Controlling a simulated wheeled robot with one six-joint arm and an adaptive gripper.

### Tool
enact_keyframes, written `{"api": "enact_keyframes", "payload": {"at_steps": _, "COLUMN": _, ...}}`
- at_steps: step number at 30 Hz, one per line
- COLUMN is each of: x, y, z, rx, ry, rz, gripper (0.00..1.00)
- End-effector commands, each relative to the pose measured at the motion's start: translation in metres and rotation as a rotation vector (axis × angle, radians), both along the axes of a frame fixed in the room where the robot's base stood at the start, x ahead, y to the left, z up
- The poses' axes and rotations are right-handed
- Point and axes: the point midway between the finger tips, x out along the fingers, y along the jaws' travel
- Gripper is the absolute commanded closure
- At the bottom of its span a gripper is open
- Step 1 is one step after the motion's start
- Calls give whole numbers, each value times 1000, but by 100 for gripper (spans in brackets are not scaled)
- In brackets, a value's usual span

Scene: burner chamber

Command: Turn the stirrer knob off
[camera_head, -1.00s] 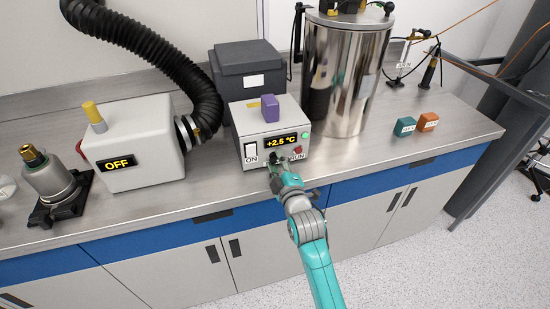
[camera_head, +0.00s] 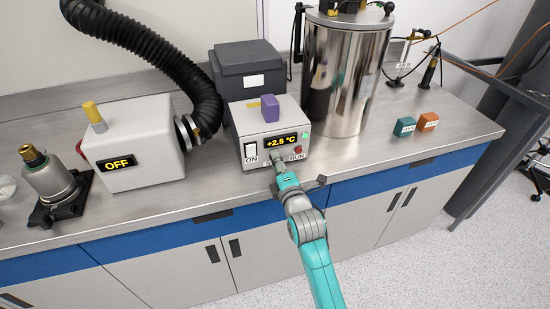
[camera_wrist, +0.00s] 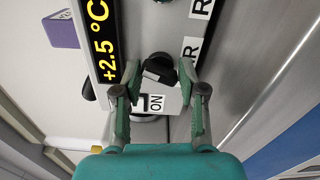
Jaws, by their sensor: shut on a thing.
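The control box (camera_head: 284,112) stands on the bench in the head view, its lit display (camera_head: 281,141) reading +2.5 °C. The black stirrer knob (camera_wrist: 158,66) is on its front face in the wrist view, below the display. My gripper (camera_wrist: 160,67) is shut on the knob, one fingertip at each side. In the head view my gripper (camera_head: 277,157) reaches the lower middle of the front face and hides the knob.
A white rocker switch (camera_head: 250,151) and a red button (camera_head: 297,150) flank my gripper. A purple block (camera_head: 270,108) sits on the box. A grey box with an OFF display (camera_head: 140,145) stands left, a steel vessel (camera_head: 345,80) behind right.

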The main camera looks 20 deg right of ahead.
Motion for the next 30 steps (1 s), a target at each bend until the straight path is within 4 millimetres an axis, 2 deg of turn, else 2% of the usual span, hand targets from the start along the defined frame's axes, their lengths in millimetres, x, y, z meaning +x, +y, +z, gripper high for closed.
{"api": "enact_keyframes", "payload": {"at_steps": 6, "x": 0, "y": 0, "z": 0, "rx": -176, "ry": 1, "rz": 1, "gripper": 100}}
{"api": "enact_keyframes", "payload": {"at_steps": 17, "x": 0, "y": 1, "z": 0, "rx": -204, "ry": 1, "rz": 1, "gripper": 100}}
{"api": "enact_keyframes", "payload": {"at_steps": 21, "x": 0, "y": 1, "z": 0, "rx": -308, "ry": 1, "rz": 1, "gripper": 100}}
{"api": "enact_keyframes", "payload": {"at_steps": 22, "x": 0, "y": 1, "z": 0, "rx": -302, "ry": 1, "rz": 1, "gripper": 52}}
{"api": "enact_keyframes", "payload": {"at_steps": 26, "x": 0, "y": 0, "z": 0, "rx": -299, "ry": 1, "rz": 1, "gripper": 19}}
{"api": "enact_keyframes", "payload": {"at_steps": 30, "x": 0, "y": 0, "z": 0, "rx": -298, "ry": 1, "rz": 1, "gripper": 18}}
